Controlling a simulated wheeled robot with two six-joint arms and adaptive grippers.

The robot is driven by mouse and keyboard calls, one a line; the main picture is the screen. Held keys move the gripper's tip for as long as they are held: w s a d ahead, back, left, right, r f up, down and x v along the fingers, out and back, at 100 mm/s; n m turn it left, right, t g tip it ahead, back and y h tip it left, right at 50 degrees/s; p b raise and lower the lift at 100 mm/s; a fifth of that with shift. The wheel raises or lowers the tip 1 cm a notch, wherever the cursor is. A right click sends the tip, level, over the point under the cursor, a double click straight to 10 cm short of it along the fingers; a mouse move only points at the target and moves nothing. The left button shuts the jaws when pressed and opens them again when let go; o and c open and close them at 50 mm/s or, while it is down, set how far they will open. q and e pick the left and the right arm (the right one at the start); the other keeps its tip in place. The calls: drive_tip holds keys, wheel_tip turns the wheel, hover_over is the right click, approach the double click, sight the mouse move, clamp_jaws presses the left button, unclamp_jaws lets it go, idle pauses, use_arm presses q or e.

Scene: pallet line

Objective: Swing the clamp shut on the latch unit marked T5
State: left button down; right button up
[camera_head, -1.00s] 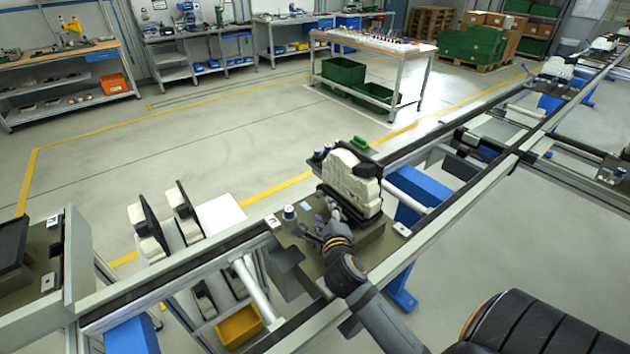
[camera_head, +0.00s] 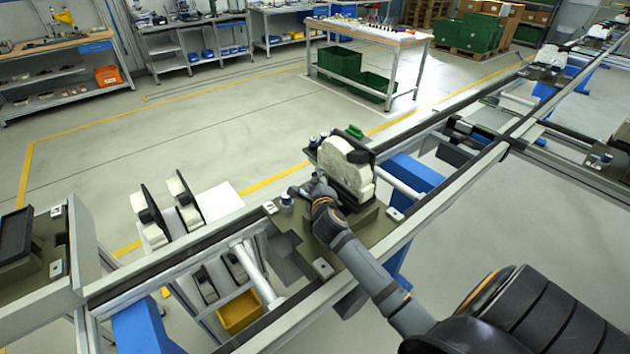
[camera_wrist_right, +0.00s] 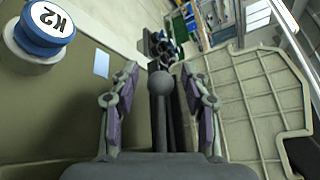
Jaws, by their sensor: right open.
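My right gripper (camera_head: 308,189) is over the pallet plate, beside the left side of a cream cast part (camera_head: 350,172). In the right wrist view my right gripper (camera_wrist_right: 159,78) is open, with a finger on each side of a dark lever with a round ball knob (camera_wrist_right: 161,83). Contact between fingers and lever cannot be told. The cast part (camera_wrist_right: 252,105) stands to the right of the fingers, and a blue-and-white button marked K2 (camera_wrist_right: 42,30) is at upper left. No T5 mark is readable. My left gripper is not in view.
The pallet plate (camera_head: 362,232) sits on the conveyor rails (camera_head: 455,193). A dark bracket stands against the cast part's right side. A green block (camera_head: 354,131) and blue-topped knobs are behind it. Another fixture (camera_head: 18,236) is at far left. A yellow bin (camera_head: 240,311) is below.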

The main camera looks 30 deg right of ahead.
drive_tip(key=c, duration=1)
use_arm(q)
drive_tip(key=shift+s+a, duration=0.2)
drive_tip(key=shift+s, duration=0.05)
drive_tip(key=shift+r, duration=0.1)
use_arm(e)
drive_tip(key=shift+d, duration=0.1)
